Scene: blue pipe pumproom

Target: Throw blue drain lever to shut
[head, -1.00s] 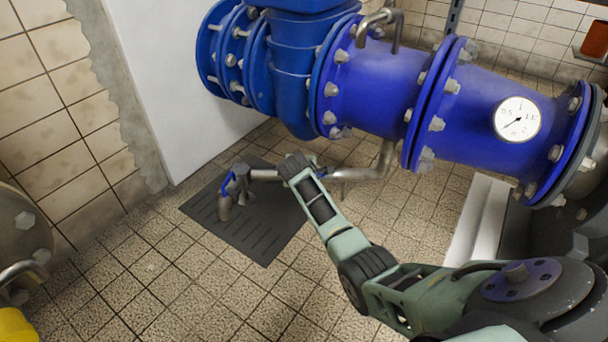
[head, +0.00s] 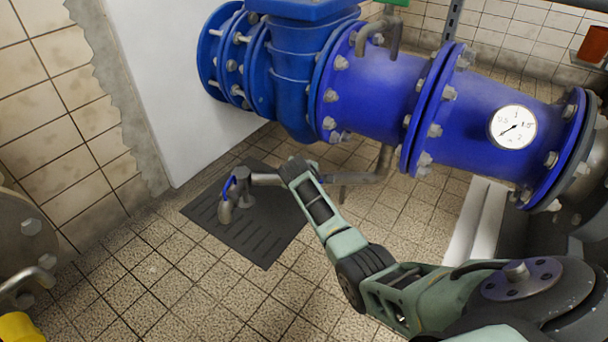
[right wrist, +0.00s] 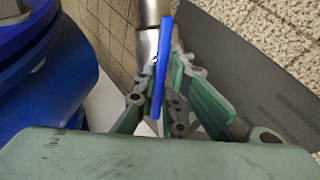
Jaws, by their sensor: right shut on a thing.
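In the right wrist view a flat blue lever (right wrist: 163,62) stands lengthwise between the fingers of my right gripper (right wrist: 160,92). The fingers are shut on it. The lever sits by a steel drain pipe (right wrist: 150,14) that runs up out of that picture. In the head view my right wrist covers the fingers and the gripped lever. The drain pipe (head: 265,180) shows there on both sides of the wrist. At its left end is a steel spout (head: 243,190) with a blue part (head: 228,186). My left gripper is in neither view.
A large blue pipe (head: 385,92) with bolted flanges and a gauge (head: 513,127) runs above the drain pipe. A dark grate (head: 252,240) lies under the spout. A steel flange (head: 22,235) is at the left edge. The tiled floor in front is clear.

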